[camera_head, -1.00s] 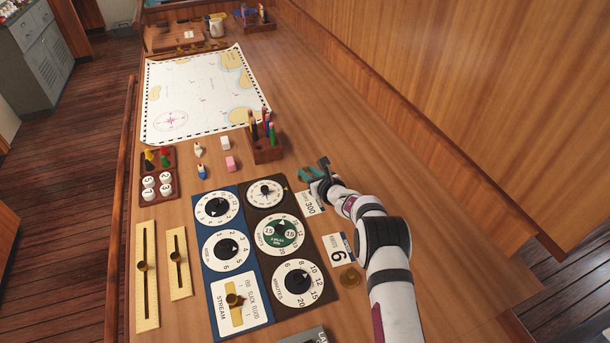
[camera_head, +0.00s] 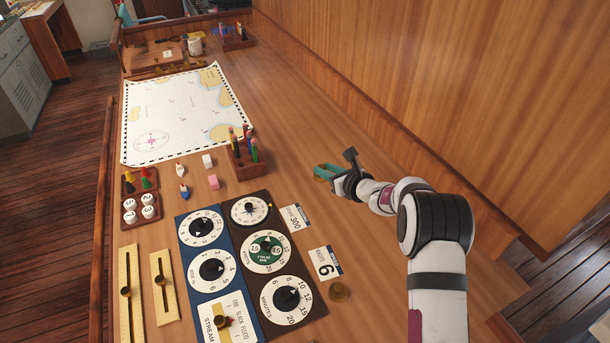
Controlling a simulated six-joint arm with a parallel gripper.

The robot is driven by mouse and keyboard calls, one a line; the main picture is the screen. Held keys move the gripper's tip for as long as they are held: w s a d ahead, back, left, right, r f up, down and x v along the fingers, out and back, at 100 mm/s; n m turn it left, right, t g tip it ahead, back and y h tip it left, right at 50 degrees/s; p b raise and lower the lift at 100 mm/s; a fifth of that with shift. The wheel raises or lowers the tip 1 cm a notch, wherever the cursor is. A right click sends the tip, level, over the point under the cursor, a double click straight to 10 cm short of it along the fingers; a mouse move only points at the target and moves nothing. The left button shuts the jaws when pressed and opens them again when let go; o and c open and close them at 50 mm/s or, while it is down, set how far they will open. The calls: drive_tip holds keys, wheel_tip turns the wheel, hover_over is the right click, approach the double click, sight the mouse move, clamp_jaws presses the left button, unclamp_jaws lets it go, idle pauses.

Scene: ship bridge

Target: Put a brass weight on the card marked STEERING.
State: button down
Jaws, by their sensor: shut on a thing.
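The dark dial panel (camera_head: 253,229) and blue dial panel (camera_head: 184,235) lie left of the cards. A wooden pencil block (camera_head: 245,165) stands left of my gripper. A chart (camera_head: 182,115) covers the far desk. A wood wall (camera_head: 420,90) rises at right.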

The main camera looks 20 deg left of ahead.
drive_tip(key=s+a+f, duration=0.3)
drive_tip(key=s+a, duration=0.3)
drive_tip(key=s, duration=0.1)
drive_tip(key=shift+f, duration=2.9)
drive_tip(key=shift+f, duration=0.4)
drive_tip(key=c, duration=0.6)
unclamp_jaws()
